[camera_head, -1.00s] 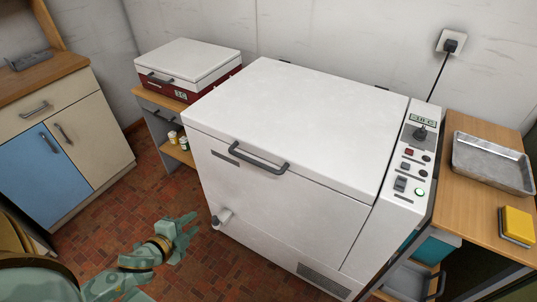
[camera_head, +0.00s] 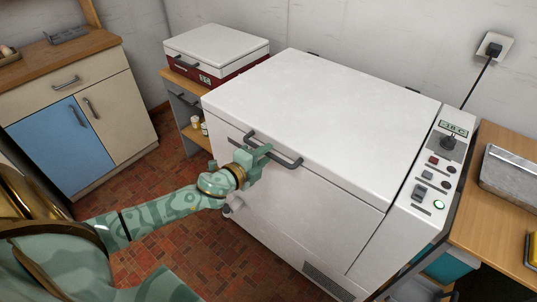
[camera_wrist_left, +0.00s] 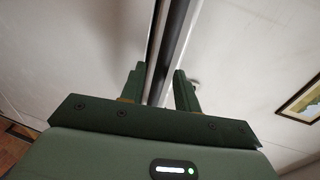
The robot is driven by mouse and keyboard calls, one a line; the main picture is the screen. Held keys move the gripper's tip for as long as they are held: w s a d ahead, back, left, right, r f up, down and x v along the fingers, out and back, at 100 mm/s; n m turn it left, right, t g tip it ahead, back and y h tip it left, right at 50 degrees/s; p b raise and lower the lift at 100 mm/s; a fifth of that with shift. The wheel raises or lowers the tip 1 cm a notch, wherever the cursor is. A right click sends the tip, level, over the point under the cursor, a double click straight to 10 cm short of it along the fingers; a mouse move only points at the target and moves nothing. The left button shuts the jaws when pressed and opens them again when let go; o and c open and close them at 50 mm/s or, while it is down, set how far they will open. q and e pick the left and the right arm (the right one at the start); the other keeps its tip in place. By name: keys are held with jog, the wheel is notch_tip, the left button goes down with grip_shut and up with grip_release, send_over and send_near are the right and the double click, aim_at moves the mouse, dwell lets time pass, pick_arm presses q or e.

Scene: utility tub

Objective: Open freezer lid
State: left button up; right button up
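The white chest freezer (camera_head: 285,225) stands in the middle of the head view. Its lid (camera_head: 325,110) is down, and a dark bar handle (camera_head: 289,161) is on the lid's front edge. My left gripper (camera_head: 262,152) is at the left part of this handle and hides some of it. In the left wrist view my left gripper (camera_wrist_left: 161,85) has its two fingers apart. A long dark bar (camera_wrist_left: 170,45), which looks like the handle, runs between them; contact cannot be told. My right gripper is not in view.
A control panel (camera_head: 438,170) with buttons is on the freezer's right. A small red and white cooler (camera_head: 216,58) stands behind left. A wooden table (camera_head: 497,210) with a metal tray (camera_head: 512,170) is at the right. Cabinets (camera_head: 62,148) are at the left; tiled floor lies between.

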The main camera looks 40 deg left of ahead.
pick_arm(q)
jog(key=shift+x, duration=1)
grip_shut()
